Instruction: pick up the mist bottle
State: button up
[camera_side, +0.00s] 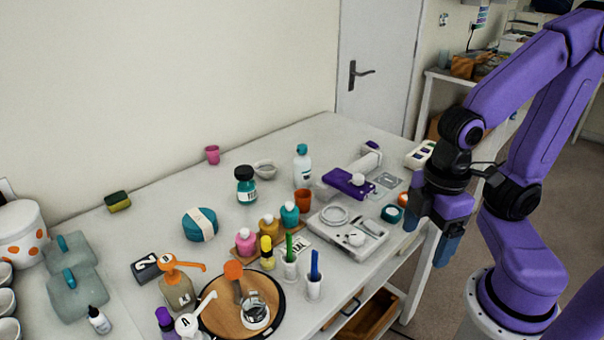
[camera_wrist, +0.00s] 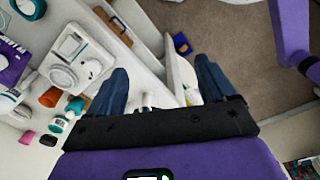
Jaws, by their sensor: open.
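A white bottle with a teal cap (camera_side: 302,166), which looks like the mist bottle, stands upright toward the back of the white table in the side view. My gripper (camera_side: 431,232) is at the table's right edge, pointing down, well apart from the bottle and to its right. In the wrist view my gripper (camera_wrist: 162,68) is open, with nothing between its blue fingers. I cannot tell for sure which shape in the wrist view is the bottle.
A purple device (camera_side: 349,184) and a white tray (camera_side: 346,231) lie between my gripper and the bottle. Several bottles and a round wooden board (camera_side: 228,318) fill the front.

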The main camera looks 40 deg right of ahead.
jog(key=w+d+f+n+t+h, duration=0.1)
jog(key=w+d+n+t+h, duration=0.2)
jog(key=w, duration=0.7)
jog(key=w+d+f+n+t+h, duration=0.15)
jog(key=w+n+h, duration=0.3)
jog(key=w, duration=0.55)
jog(key=n+t+h, duration=0.2)
jog(key=n+t, duration=0.3)
jog(key=n, duration=0.2)
send_near(302, 166)
jog(key=x, duration=0.9)
jog(key=shift+x, duration=2.9)
jog(key=shift+r, duration=0.2)
jog(key=c, duration=1.2)
jog(key=shift+c, duration=0.2)
